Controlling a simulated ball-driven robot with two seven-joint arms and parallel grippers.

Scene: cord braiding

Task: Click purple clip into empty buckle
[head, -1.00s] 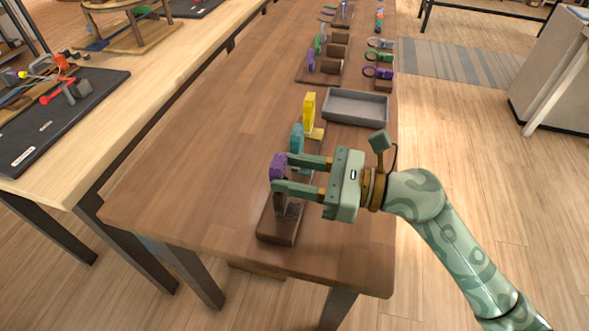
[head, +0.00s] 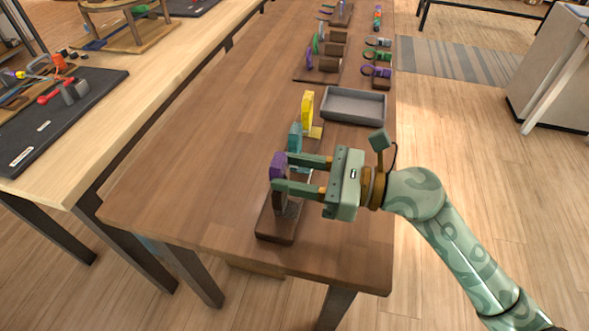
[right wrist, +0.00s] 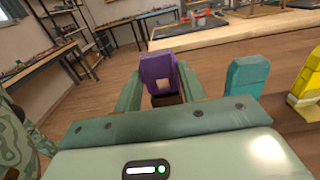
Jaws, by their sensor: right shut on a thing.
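My right gripper (head: 281,171) is shut on a purple clip (head: 277,163) near the front of the long brown table. The clip stands above a dark wooden stand (head: 277,225) with a greyish upright. The fingers hide part of the clip and the upright, so I cannot tell whether the clip touches it. In the right wrist view the purple clip (right wrist: 158,68) is upright between the fingers, with a gap in its lower part. A teal piece (head: 294,138) and a yellow piece (head: 308,106) stand behind it in a row. I cannot make out which buckle is empty. My left gripper is not in view.
A grey tray (head: 354,118) lies behind the gripper near the right table edge. Farther back are a wooden rack (head: 330,65) with coloured pieces and several rings (head: 376,71). The table's left half is clear. A lighter bench (head: 130,120) runs along the left.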

